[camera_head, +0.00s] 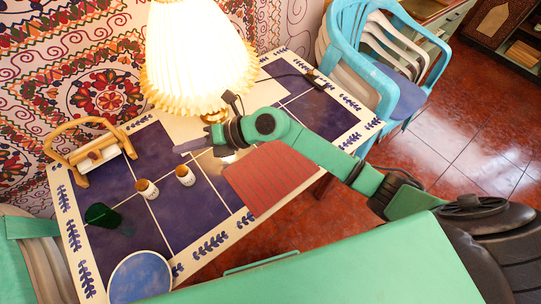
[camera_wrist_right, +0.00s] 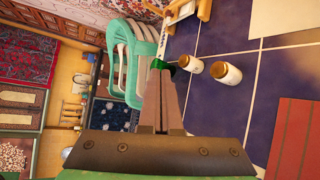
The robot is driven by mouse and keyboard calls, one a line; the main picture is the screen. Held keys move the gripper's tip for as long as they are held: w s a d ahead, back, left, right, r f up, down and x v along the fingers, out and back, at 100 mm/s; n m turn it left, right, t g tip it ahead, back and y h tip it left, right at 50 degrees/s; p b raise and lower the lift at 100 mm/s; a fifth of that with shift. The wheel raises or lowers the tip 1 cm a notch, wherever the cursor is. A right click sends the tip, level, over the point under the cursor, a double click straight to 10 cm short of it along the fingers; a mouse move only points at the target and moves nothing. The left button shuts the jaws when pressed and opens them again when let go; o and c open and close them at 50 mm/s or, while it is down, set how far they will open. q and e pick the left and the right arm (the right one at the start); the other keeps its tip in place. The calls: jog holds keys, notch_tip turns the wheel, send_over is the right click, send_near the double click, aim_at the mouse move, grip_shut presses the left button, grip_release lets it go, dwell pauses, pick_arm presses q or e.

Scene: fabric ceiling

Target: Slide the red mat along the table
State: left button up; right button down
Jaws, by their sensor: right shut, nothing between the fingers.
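The red mat (camera_head: 270,178) lies flat on the blue-and-white tiled table (camera_head: 160,205), at its right front edge, covering part of the leaf-patterned border. It also shows at the lower right of the right wrist view (camera_wrist_right: 293,140). My right gripper (camera_head: 182,148) points left over the table, just beyond the mat's far left corner, and does not hold it. In the right wrist view its fingers (camera_wrist_right: 160,90) are together and empty. Whether the fingertips touch the table is unclear. My left gripper is not in view.
A lit lamp (camera_head: 198,55) stands close behind my right gripper. Two jars (camera_head: 147,188) (camera_head: 185,175), a dark green cup (camera_head: 102,216) and a wooden holder (camera_head: 90,155) stand to the left. Blue chairs (camera_head: 350,30) stand beyond.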

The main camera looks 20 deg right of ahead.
jog(key=d+f+n+g+h, duration=0.2)
jog(key=d+f+h, duration=0.3)
jog(key=f, duration=0.4)
jog(key=g+h, duration=0.1)
jog(key=h, duration=0.7)
send_over(272, 170)
jog(key=shift+n, duration=0.3)
notch_tip(272, 170, down, 7)
jog(key=shift+r, duration=0.2)
notch_tip(272, 170, down, 6)
jog(key=b, duration=0.4)
jog(key=shift+a+r+b, duration=0.15)
jog(key=shift+b, duration=0.2)
jog(key=shift+s+r, duration=0.15)
